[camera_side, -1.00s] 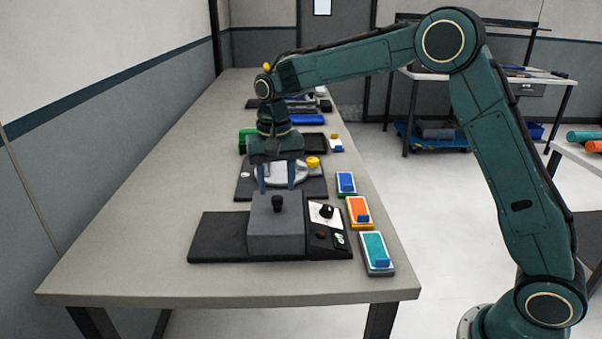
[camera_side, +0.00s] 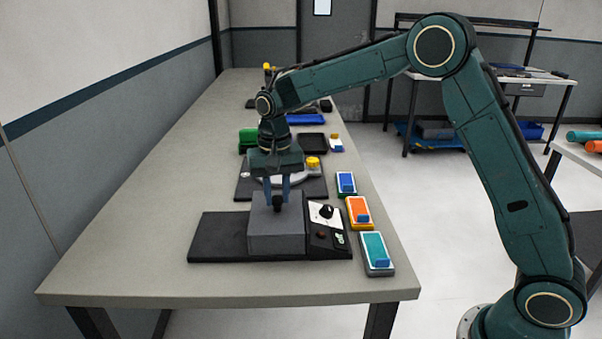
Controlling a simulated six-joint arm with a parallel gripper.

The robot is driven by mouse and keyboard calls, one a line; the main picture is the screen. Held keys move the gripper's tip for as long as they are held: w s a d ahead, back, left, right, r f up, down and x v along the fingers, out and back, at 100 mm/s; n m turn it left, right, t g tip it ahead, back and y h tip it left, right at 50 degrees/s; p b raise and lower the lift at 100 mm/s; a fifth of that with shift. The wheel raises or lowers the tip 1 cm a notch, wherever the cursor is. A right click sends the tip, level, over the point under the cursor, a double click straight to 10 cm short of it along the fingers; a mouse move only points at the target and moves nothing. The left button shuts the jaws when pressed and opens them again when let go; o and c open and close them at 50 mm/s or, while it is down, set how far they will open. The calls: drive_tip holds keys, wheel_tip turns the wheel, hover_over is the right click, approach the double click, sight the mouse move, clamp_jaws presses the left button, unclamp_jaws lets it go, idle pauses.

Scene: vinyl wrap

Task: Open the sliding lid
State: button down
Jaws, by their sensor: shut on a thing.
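The sliding lid (camera_side: 276,236) is a grey block with a black knob (camera_side: 278,204) on top. It sits on a dark base (camera_side: 218,240) near the front of the table, and bare base shows to its left. My gripper (camera_side: 278,199) points down over the lid with its fingers shut on the knob, one on each side. The knob's upper part is partly hidden between the fingers.
A black control panel (camera_side: 328,228) with a dial adjoins the lid on the right. Teal (camera_side: 376,249), orange (camera_side: 358,210) and blue (camera_side: 346,183) switch boxes line the table's right edge. Another device with a yellow knob (camera_side: 313,162) stands behind. The table's left is clear.

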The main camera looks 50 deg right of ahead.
drive_tip(key=w+a, duration=0.9)
idle(0.7)
drive_tip(key=shift+w+r, duration=0.1)
drive_tip(key=c, duration=1.2)
unclamp_jaws()
drive_tip(key=shift+o, duration=0.2)
wheel_tip(320, 180, up, 13)
drive_tip(key=shift+r, duration=0.35)
